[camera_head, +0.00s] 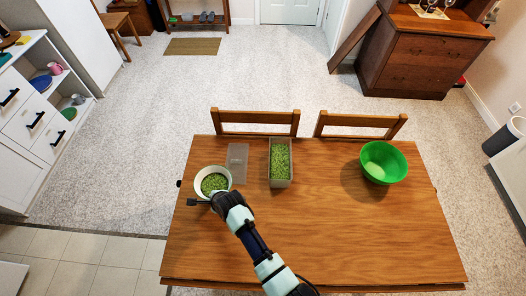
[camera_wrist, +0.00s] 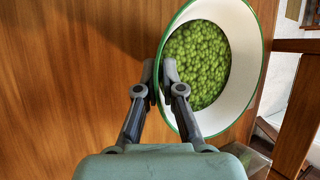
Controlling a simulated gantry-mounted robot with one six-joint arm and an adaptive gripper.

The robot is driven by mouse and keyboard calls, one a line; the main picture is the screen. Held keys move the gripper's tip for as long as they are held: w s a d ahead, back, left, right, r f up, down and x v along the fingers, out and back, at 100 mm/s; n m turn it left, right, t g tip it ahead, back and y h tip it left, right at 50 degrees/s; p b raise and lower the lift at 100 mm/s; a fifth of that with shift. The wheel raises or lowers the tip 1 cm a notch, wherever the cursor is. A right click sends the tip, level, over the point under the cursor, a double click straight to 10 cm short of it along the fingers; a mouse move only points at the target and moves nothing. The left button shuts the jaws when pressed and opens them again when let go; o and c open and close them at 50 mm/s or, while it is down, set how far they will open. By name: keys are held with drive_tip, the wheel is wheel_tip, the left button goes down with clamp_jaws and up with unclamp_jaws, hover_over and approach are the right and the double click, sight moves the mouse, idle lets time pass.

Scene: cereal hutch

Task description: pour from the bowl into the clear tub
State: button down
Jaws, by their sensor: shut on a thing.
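A white bowl (camera_head: 199,183) holding small green pieces is at the left of the table. It also shows in the wrist view (camera_wrist: 249,60), with a green rim. My gripper (camera_wrist: 161,80) is shut on the bowl's near rim, one finger inside and one outside. In the head view my gripper (camera_head: 217,200) covers part of the bowl's near side. I cannot tell whether the bowl touches the table. The clear tub (camera_head: 280,184), long and narrow, stands to the right of the bowl. It holds similar green pieces.
A flat clear lid-like piece (camera_head: 238,151) lies between the bowl and the tub. A bright green bowl (camera_head: 383,178) stands at the right of the wooden table (camera_head: 340,240). Two chair backs (camera_head: 255,117) rise along the far edge. The table's front middle is clear beside my arm.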

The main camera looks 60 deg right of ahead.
sight(227, 172)
drive_tip(key=d+m+h+p, duration=0.1)
drive_tip(key=d+m, duration=0.1)
drive_tip(key=d, duration=0.1)
drive_tip(key=w+d+r+m+g+h+p, duration=0.1)
drive_tip(key=d+m+p, duration=0.1)
drive_tip(key=d, duration=0.2)
drive_tip(key=d+r+m+h+p, duration=0.1)
drive_tip(key=d+m, duration=0.1)
drive_tip(key=d, duration=0.1)
drive_tip(key=shift+w+d, duration=0.15)
drive_tip(key=shift+d, duration=0.1)
drive_tip(key=shift+s+d+m+g+h+p, duration=0.2)
drive_tip(key=shift+d+m+g+h+p, duration=0.2)
drive_tip(key=shift+d+m+p, duration=0.3)
drive_tip(key=shift+r, duration=0.1)
drive_tip(key=s+d+r+m+t+y+p, duration=0.2)
drive_tip(key=s+d+r+m+t+y, duration=0.1)
drive_tip(key=r, duration=0.6)
drive_tip(key=s+d+t+y, duration=0.1)
drive_tip(key=s+d+t, duration=0.1)
drive_tip(key=s+t, duration=0.1)
drive_tip(key=shift+s+d+r+t+p, duration=0.3)
drive_tip(key=shift+s+r, duration=0.05)
drive_tip(key=shift+s, duration=0.25)
drive_tip(key=shift+s+d+f+m+t+y+b, duration=0.2)
drive_tip(key=shift+s+m+t+y+b, duration=0.3)
drive_tip(key=shift+b, duration=1.35)
